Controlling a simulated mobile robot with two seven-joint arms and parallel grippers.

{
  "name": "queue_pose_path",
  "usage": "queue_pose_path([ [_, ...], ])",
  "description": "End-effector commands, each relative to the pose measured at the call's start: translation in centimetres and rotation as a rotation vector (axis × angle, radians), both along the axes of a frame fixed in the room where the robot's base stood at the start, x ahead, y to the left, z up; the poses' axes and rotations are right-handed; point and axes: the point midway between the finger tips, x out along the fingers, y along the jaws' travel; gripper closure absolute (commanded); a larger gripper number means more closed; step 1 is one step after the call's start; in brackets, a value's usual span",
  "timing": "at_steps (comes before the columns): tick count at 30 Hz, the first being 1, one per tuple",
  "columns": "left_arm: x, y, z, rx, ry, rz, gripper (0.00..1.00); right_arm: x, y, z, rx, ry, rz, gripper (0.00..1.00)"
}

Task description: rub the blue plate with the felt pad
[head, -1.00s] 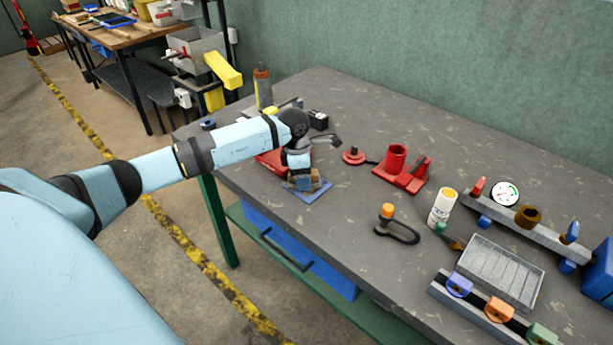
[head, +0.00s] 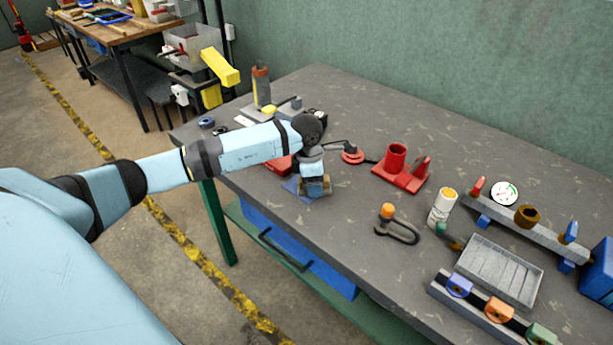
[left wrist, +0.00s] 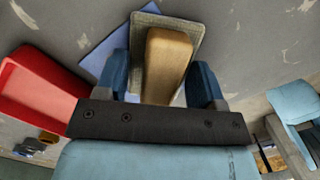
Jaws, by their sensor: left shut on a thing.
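The blue plate (head: 291,187) lies flat on the grey table near its front left edge, partly covered by the pad and my gripper. It also shows in the left wrist view (left wrist: 97,55). My left gripper (head: 314,181) points down over the plate's right part. In the left wrist view its blue fingers (left wrist: 163,78) are shut on the tan handle of the felt pad (left wrist: 168,55), which has a grey base. The pad is at the plate, reaching over its edge; whether it touches the surface is hard to tell. My right gripper is not in view.
A red tray (left wrist: 35,85) is close beside the plate. A red disc (head: 353,157) and a red holder (head: 402,172) stand to the right, with a shackle (head: 399,229) nearer the front edge. Bare table lies between plate and shackle.

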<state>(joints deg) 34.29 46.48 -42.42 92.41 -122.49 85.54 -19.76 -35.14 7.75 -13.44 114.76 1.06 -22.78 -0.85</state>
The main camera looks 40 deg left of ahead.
Motion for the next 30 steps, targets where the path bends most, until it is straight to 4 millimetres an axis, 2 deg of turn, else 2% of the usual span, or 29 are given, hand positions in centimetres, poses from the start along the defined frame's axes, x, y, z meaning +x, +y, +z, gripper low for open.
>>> queue_pose_path([
  [4,-0.2,-1.4,-0.2,-0.003,0.002,-0.003,0.75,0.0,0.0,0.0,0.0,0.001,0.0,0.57],
  [11,-0.4,-1.4,-0.1,-0.002,0.004,-0.001,0.75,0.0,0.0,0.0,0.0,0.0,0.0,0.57],
  [24,-0.1,2.0,0.0,-0.002,0.002,0.0,0.75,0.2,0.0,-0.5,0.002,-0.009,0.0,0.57],
  [30,0.0,2.6,0.1,-0.001,0.002,0.0,0.75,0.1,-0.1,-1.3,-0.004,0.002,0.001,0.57],
])
